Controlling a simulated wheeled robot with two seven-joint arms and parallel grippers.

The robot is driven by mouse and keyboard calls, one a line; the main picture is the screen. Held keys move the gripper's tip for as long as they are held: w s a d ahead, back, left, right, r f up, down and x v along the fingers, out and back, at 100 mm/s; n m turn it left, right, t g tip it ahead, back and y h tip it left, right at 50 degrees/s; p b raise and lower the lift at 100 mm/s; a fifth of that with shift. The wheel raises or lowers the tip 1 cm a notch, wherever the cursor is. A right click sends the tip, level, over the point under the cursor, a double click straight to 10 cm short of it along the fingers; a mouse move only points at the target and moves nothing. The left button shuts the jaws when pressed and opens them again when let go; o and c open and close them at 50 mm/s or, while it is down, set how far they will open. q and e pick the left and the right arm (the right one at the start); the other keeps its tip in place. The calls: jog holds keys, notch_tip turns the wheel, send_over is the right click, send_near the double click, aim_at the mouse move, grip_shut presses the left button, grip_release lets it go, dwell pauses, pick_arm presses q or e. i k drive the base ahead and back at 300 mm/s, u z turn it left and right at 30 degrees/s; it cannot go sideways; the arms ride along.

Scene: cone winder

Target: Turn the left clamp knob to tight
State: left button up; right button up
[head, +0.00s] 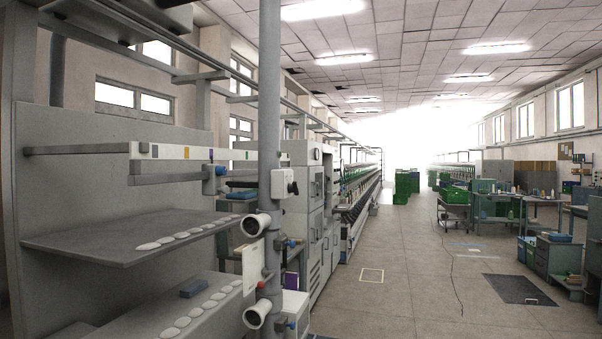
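A grey machine with a tall column (270,130) stands at the left. A small blue knob (220,171) sits at the end of a grey horizontal bar (165,178) left of the column. A blue knob (291,325) is near the bottom edge. I cannot tell which of these is the left clamp knob, or whether any is tight. Neither of my grippers is in view.
White pipe ends (255,224) jut from the column. The aisle floor (410,290) is clear; green crates (406,183) stand far back.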

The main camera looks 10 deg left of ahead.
aim_at(220, 171)
jog(key=u, duration=0.05)
jog(key=i, duration=1.05)
jog(key=u, duration=0.55)
